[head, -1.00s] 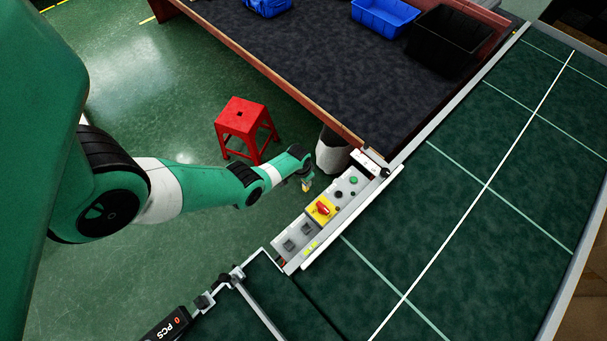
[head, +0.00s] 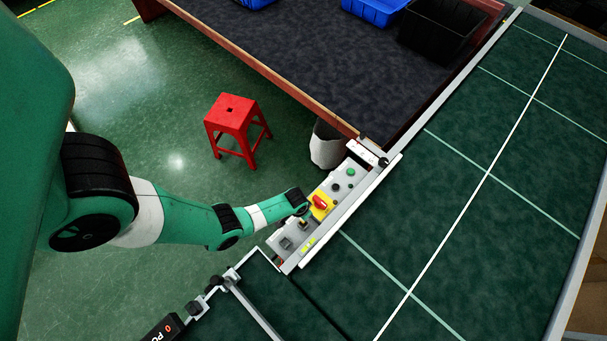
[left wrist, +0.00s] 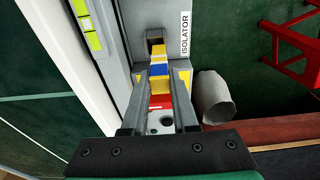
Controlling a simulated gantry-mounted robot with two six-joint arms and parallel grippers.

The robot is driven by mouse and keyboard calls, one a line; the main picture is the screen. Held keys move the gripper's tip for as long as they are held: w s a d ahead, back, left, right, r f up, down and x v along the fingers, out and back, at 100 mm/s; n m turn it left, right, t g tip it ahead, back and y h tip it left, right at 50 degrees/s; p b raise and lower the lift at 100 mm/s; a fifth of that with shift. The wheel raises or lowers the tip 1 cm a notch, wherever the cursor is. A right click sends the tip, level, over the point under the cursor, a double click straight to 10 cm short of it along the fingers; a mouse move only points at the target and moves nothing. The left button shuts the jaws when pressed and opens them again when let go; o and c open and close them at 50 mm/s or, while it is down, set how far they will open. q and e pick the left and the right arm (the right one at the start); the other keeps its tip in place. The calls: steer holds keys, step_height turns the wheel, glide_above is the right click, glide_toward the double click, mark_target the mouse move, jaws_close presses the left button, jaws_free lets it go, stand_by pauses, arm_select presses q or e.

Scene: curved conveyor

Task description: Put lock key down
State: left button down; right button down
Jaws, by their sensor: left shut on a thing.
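My left gripper (left wrist: 160,73) is shut on the lock key (left wrist: 158,70), which shows as a small yellow and blue piece between the fingers in the left wrist view. In the head view my left arm reaches the near side of the grey control panel (head: 343,186), and its wrist hides the fingers and the key. The panel's red rotary switch on a yellow plate (head: 320,203) is just right of the wrist. In the left wrist view a red part (left wrist: 160,102) shows between the fingers. I cannot tell whether the key touches the panel. My right gripper is not in view.
An ISOLATOR label (left wrist: 185,35) is on the panel. The green conveyor (head: 470,210) runs along its right side. A red stool (head: 232,117) and a pale bin (head: 327,147) stand on the floor nearby. Blue (head: 378,8) and black (head: 440,28) crates sit on the dark table.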

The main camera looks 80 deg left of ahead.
arm_select(q)
steer(key=f+b, duration=0.4)
steer(key=shift+d+f, duration=0.1)
steer(key=shift+d, duration=0.3)
steer(key=shift+r, duration=0.2)
steer(key=shift+f, duration=0.15)
steer(key=c, duration=0.7)
jaws_free()
steer(key=r+p, duration=0.4)
steer(key=s+r+p, duration=0.1)
steer(key=r+p, duration=0.3)
steer(key=d+r+p, duration=0.1)
steer(key=r+p, duration=0.3)
steer(key=shift+s+r, duration=0.1)
steer(key=shift+s, duration=0.15)
